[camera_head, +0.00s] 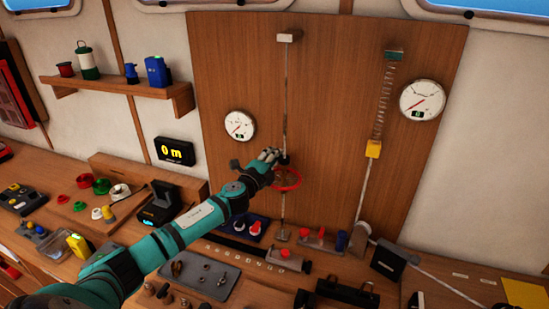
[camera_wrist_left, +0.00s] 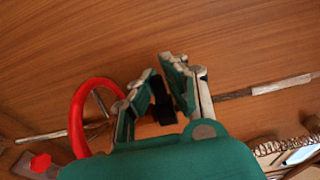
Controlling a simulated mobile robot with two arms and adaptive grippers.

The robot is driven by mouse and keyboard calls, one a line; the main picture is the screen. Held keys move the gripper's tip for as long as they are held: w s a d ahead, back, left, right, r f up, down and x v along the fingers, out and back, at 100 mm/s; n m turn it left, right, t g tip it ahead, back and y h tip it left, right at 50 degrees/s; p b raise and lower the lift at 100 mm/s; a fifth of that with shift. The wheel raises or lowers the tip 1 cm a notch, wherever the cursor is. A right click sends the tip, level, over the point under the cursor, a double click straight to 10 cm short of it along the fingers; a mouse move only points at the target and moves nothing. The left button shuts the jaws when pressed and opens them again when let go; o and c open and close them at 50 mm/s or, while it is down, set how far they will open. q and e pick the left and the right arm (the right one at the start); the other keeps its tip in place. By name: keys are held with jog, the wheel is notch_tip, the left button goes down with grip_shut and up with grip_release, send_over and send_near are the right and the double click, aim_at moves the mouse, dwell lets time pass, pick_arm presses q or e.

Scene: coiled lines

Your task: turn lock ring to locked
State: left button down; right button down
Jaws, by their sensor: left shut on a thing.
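My left gripper (camera_head: 276,154) reaches in from the left to the thin vertical line on the wooden panel. It is shut on a small black piece (camera_wrist_left: 162,106) on that line, seen between the fingers in the left wrist view. This piece may be the lock ring; its markings are not readable. A red handwheel (camera_head: 288,180) sits on the same line just below the gripper, partly hidden by my arm. It also shows in the left wrist view (camera_wrist_left: 76,115), beside the fingers and apart from them. My right gripper is not in view.
A round gauge (camera_head: 239,125) is left of the line. Another gauge (camera_head: 422,100) and a spring (camera_head: 383,100) with a yellow block (camera_head: 374,149) are to the right. A bench below holds a grey tray (camera_head: 208,277) and several fittings. A display (camera_head: 175,151) reads 0 m.

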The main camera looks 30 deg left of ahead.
pick_arm(q)
jog(key=m+h+b, duration=0.2)
jog(key=h, duration=0.1)
jog(key=f+m+h+b, duration=0.1)
jog(key=shift+w+h, duration=0.3)
jog(key=shift+w, duration=0.1)
jog(key=m+h+b, duration=0.1)
jog(key=h, duration=0.1)
jog(key=w+m+g+h+b, duration=0.1)
jog(key=h+b, duration=0.1)
jog(key=shift+d+f+m, duration=0.1)
jog(key=shift+d+m, duration=0.05)
jog(key=shift+m, duration=0.25)
jog(key=shift+w+d+m+g+h+b, duration=0.1)
jog(key=shift+d+m+g+h+b, duration=0.15)
jog(key=shift+m+g+h+b, duration=0.9)
jog(key=shift+h, duration=0.25)
jog(key=c, duration=1.4)
grip_release()
jog(key=shift+a, duration=0.1)
jog(key=shift+o, duration=0.2)
jog(key=shift+r+n+t, duration=0.25)
jog(key=shift+r, duration=0.1)
jog(key=v, duration=1.2)
